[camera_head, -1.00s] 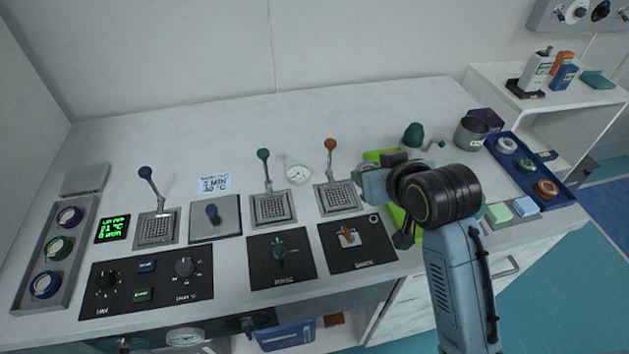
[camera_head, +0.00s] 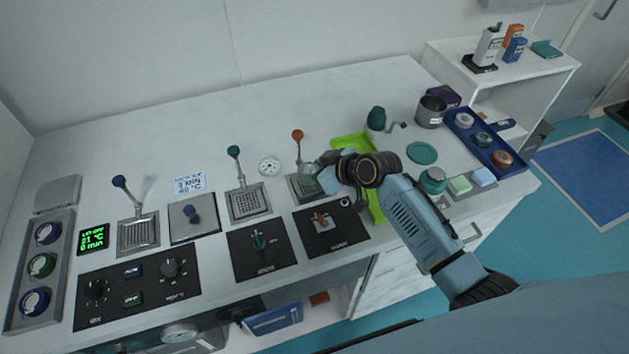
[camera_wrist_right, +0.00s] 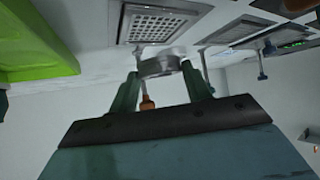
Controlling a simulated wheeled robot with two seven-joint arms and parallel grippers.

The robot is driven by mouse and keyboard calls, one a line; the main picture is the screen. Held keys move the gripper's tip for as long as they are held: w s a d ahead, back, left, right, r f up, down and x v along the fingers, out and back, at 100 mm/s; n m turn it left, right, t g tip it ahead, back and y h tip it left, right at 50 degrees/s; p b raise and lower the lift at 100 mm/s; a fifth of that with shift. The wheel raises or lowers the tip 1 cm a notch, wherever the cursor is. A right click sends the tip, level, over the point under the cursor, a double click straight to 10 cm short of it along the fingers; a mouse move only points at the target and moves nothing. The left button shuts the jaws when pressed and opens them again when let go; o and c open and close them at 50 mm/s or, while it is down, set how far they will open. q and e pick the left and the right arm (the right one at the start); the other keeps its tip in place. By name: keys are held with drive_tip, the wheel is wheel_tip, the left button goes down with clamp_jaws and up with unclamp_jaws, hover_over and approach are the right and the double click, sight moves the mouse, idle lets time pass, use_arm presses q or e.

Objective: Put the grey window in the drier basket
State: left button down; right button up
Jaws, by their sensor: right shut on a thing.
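My right gripper (camera_head: 314,172) is at the right side of the basket with the orange-knobbed lever (camera_head: 299,158). In the wrist view its green fingers are shut on a grey ring-shaped piece, the grey window (camera_wrist_right: 160,66). The window is held close to the rim of a perforated metal basket (camera_wrist_right: 165,27), apart from it or touching, I cannot tell. In the head view that basket (camera_head: 303,188) is partly hidden by the gripper. The black panel (camera_head: 331,230) in front of it has a label too small to read surely. My left gripper is not in view.
A lime green tray (camera_head: 376,206) lies under my right forearm. The back of the table is clear.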

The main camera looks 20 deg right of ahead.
sight(315, 188)
drive_tip(key=shift+f, duration=1.9)
drive_tip(key=shift+b, duration=0.3)
drive_tip(key=shift+f, duration=0.15)
drive_tip(key=o, duration=1)
drive_tip(key=shift+c, duration=0.2)
drive_tip(key=shift+s+d+r, duration=0.1)
drive_tip(key=shift+r, duration=0.15)
drive_tip(key=p+v, duration=0.1)
drive_tip(key=v, duration=1)
drive_tip(key=shift+s+r+p, duration=0.25)
drive_tip(key=shift+p, duration=0.05)
